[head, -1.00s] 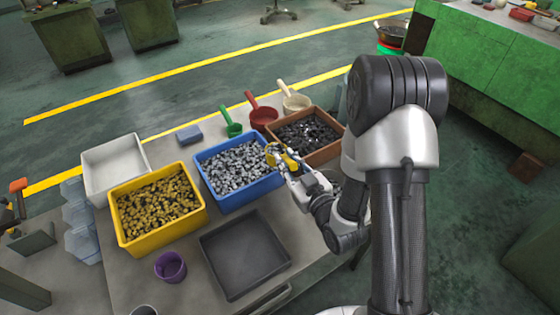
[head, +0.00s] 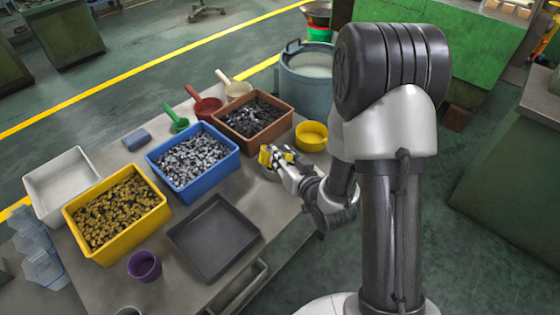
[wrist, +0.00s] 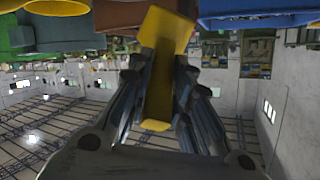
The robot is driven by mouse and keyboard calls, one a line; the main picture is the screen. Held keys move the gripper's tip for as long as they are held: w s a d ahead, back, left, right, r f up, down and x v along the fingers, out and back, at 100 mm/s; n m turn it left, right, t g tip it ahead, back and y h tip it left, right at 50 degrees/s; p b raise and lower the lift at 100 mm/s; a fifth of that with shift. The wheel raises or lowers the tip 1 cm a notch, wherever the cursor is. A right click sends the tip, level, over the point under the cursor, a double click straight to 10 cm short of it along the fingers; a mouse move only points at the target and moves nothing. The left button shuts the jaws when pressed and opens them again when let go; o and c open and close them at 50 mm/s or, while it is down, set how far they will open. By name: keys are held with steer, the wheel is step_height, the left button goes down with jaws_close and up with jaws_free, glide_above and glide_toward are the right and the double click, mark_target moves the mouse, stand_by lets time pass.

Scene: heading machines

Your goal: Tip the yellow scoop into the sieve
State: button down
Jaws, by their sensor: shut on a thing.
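My gripper (head: 280,160) is shut on a yellow piece (head: 267,156), which I take to be the yellow scoop; it also shows between the fingers in the wrist view (wrist: 160,75). A round yellow cup (head: 311,137) stands just beyond and right of my gripper, apart from the held piece.
Brown (head: 238,126), blue (head: 196,190) and yellow (head: 104,256) bins hold small parts. A black tray (head: 213,238) is empty. Green (head: 180,125), red (head: 207,108) and cream (head: 238,90) scoops lie behind. A large tub (head: 306,90) stands beyond the table.

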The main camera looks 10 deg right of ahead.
steer(key=w+d+m+g+y+p, duration=0.4)
steer(key=w+d+m+g+p, duration=0.1)
steer(key=p, duration=1.5)
steer(key=shift+w+f+m+g, duration=0.3)
steer(key=shift+m+g, duration=0.2)
steer(key=shift+g, duration=0.3)
